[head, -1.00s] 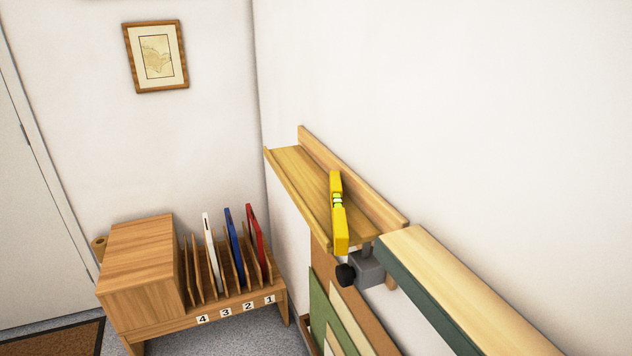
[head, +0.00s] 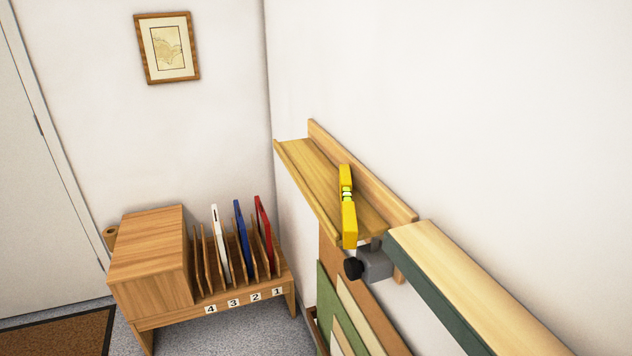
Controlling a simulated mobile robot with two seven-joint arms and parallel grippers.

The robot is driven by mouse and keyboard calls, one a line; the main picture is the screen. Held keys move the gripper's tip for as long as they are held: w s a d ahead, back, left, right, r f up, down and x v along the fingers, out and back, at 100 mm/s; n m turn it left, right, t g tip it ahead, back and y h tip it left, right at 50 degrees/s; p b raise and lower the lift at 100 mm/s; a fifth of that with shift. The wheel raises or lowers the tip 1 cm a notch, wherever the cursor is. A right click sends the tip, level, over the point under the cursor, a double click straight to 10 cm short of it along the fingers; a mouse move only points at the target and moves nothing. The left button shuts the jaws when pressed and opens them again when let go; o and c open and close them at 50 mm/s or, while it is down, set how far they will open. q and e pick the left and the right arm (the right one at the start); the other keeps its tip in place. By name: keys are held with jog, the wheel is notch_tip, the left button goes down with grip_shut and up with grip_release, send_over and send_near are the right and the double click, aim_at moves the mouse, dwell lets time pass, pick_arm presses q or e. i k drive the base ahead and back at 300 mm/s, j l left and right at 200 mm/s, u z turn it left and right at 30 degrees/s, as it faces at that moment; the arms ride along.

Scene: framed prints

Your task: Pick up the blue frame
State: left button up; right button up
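The blue frame (head: 243,239) stands on edge in a slot of the wooden rack (head: 217,308), above the label 2. A red frame (head: 264,228) stands to its right, above the label 1. A white frame (head: 220,243) stands to its left, near the label 3. Wooden dividers separate the frames, and their lower parts are partly hidden by the dividers. Neither of my grippers shows in the head view.
A wall ledge (head: 312,172) on the right holds a yellow spirit level (head: 348,208). Below it are a grey clamp (head: 374,264) and leaning boards (head: 340,312). A framed map (head: 167,48) hangs on the wall. Grey floor (head: 195,338) and a brown mat (head: 62,333) show below.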

aim_at(241, 226)
jog(key=j+u, duration=0.25)
jog(key=j, duration=0.85)
jog(key=i+j, duration=0.15)
jog(key=i, duration=0.2)
jog(key=i+j+z, duration=0.25)
jog(key=i, duration=0.15)
jog(key=i+j+z, duration=0.25)
jog(key=i+j, duration=0.1)
jog(key=i, duration=0.05)
